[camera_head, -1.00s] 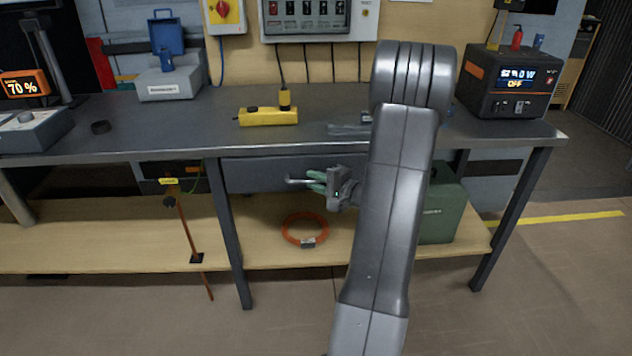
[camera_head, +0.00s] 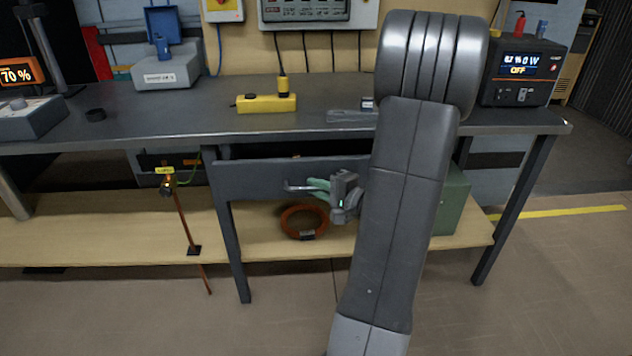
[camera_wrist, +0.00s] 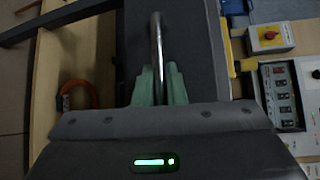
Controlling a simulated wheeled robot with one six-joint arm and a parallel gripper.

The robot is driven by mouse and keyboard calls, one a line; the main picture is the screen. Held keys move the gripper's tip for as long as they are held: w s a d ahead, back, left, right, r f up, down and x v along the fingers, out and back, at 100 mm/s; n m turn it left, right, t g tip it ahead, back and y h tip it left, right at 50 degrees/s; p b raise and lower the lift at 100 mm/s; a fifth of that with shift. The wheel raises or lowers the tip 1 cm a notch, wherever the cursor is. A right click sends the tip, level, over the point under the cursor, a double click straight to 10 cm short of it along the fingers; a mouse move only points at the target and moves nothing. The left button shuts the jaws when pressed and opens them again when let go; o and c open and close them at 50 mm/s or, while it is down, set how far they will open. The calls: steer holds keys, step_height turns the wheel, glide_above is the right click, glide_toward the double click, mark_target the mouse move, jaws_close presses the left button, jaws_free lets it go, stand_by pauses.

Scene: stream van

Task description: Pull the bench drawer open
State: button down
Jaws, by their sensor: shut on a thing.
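The bench drawer (camera_head: 255,178) is a dark grey front under the worktop, with a bar handle (camera_head: 298,186) across it. A gap with a strip of the inside shows above its front, so it stands a little out from the bench. My gripper (camera_head: 318,187) has green fingers and is shut on the handle. In the wrist view the metal handle (camera_wrist: 156,45) runs between the two green fingertips (camera_wrist: 158,85). My arm hides the right end of the drawer in the head view.
The workbench top (camera_head: 200,115) carries a yellow box (camera_head: 266,104) and a power unit (camera_head: 522,72). On the lower shelf (camera_head: 110,225) lie an orange coil (camera_head: 303,222) and a green case (camera_head: 455,200). A copper rod (camera_head: 184,220) stands left of the drawer. The floor in front is clear.

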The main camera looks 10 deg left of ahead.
steer(key=s+d+b, duration=0.1)
steer(key=s+d, duration=0.1)
steer(key=s, duration=0.7)
steer(key=s+d+b, duration=0.2)
steer(key=s+d, duration=0.1)
steer(key=s, duration=0.5)
steer(key=shift+s, duration=0.4)
steer(key=c, duration=1.8)
jaws_free()
steer(key=shift+d, duration=0.1)
steer(key=shift+o, duration=0.2)
steer(key=p+v, duration=0.2)
steer(key=v, duration=1.1)
steer(key=shift+s+d, duration=0.2)
steer(key=shift+d, duration=0.1)
steer(key=b+x, duration=0.2)
steer(key=x, duration=1.1)
steer(key=shift+w+a, duration=0.2)
steer(key=shift+a, duration=0.05)
